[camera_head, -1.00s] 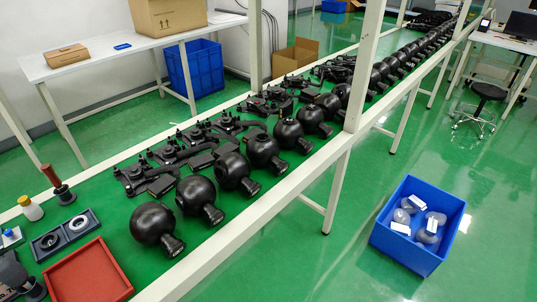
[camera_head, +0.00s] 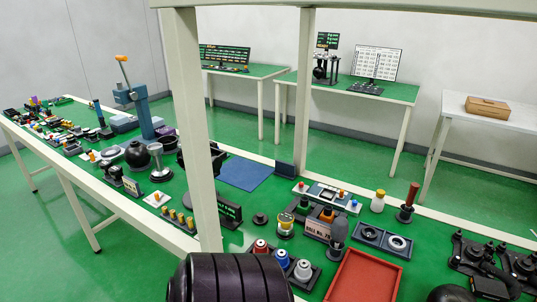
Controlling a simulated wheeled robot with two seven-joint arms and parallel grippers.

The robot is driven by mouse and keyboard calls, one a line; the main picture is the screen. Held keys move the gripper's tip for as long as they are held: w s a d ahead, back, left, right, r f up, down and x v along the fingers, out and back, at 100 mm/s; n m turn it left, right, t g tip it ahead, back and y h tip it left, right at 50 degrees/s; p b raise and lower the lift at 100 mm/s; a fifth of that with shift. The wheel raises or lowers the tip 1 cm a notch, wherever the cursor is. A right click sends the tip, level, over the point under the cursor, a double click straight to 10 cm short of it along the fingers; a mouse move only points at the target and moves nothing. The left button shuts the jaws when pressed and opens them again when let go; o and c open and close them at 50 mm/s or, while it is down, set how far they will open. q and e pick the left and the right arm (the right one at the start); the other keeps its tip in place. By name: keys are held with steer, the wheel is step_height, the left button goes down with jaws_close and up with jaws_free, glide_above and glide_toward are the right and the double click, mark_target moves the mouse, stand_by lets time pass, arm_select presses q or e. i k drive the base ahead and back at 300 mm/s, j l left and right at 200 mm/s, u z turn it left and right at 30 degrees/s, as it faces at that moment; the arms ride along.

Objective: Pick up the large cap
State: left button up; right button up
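I cannot tell for sure which part is the large cap. A dark tray (camera_head: 383,238) on the green bench holds two round ring-like pieces side by side, a dark one (camera_head: 369,233) and a pale-rimmed one (camera_head: 398,243). A small dark round piece (camera_head: 260,219) lies by itself to the left of them. Several small capped parts stand in front, with red, blue (camera_head: 282,259) and pale tops. Neither of my grippers is in view.
An empty red tray (camera_head: 364,278) lies at the front right. A white frame post (camera_head: 193,130) rises at the bench's near edge. A blue mat (camera_head: 245,174) lies behind it. A large black ribbed form fills the bottom centre and hides the bench edge there.

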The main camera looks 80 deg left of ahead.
mark_target(260, 219)
steer(key=j+u, duration=0.1)
steer(key=u, duration=2.35)
steer(key=i+j+z, duration=0.15)
steer(key=j, duration=0.75)
steer(key=j+z, duration=0.2)
steer(key=j, duration=0.7)
